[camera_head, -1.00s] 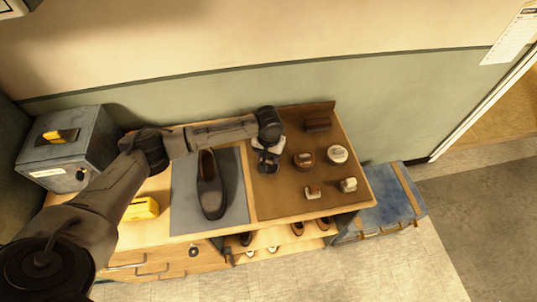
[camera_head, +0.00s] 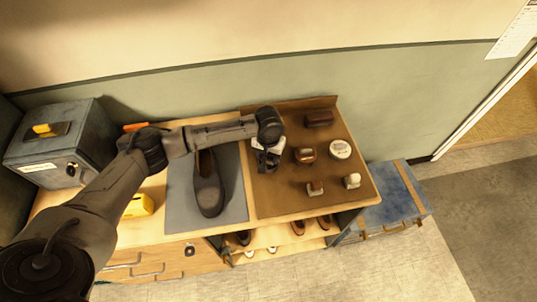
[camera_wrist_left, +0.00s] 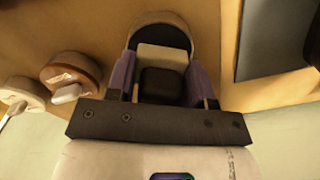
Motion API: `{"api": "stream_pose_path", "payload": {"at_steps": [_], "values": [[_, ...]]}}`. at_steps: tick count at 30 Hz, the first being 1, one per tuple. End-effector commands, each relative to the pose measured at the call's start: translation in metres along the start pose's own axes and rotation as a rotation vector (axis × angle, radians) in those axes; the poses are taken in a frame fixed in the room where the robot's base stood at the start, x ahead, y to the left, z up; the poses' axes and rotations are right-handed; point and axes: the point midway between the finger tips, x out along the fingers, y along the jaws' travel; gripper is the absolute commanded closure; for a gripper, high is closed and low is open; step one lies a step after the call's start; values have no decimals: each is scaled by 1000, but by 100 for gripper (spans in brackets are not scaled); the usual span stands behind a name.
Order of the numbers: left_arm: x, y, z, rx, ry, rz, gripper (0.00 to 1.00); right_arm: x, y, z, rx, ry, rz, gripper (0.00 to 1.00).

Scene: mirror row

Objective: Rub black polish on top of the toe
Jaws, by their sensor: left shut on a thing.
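The dark shoe (camera_head: 208,186) lies on a grey mat (camera_head: 180,206), its closed toe end toward the bench's front edge. My left gripper (camera_head: 266,160) is to the right of the shoe, over the brown board. In the left wrist view its fingers (camera_wrist_left: 163,85) are shut on a small dauber (camera_wrist_left: 162,57), a cream block with a dark part. Just beyond the dauber is a round tin (camera_wrist_left: 175,20) with a pale rim and black inside. I cannot tell whether the dauber touches the polish. My right gripper is not in view.
On the brown board (camera_head: 280,200) stand a brown tin (camera_head: 305,155), a white tin (camera_head: 340,149), a brown brush (camera_head: 318,118) and two daubers (camera_head: 315,188). A yellow object (camera_head: 139,206) lies left of the mat. A grey metal box (camera_head: 55,145) stands at the far left.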

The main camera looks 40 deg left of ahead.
Motion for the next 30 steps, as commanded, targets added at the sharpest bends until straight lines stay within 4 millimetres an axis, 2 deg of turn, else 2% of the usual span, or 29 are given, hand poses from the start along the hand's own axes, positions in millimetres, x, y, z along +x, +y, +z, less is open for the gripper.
{"api": "stream_pose_path", "payload": {"at_steps": [30], "values": [[8, 0, 0, -1, -1, 1, 71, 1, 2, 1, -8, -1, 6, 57]]}}
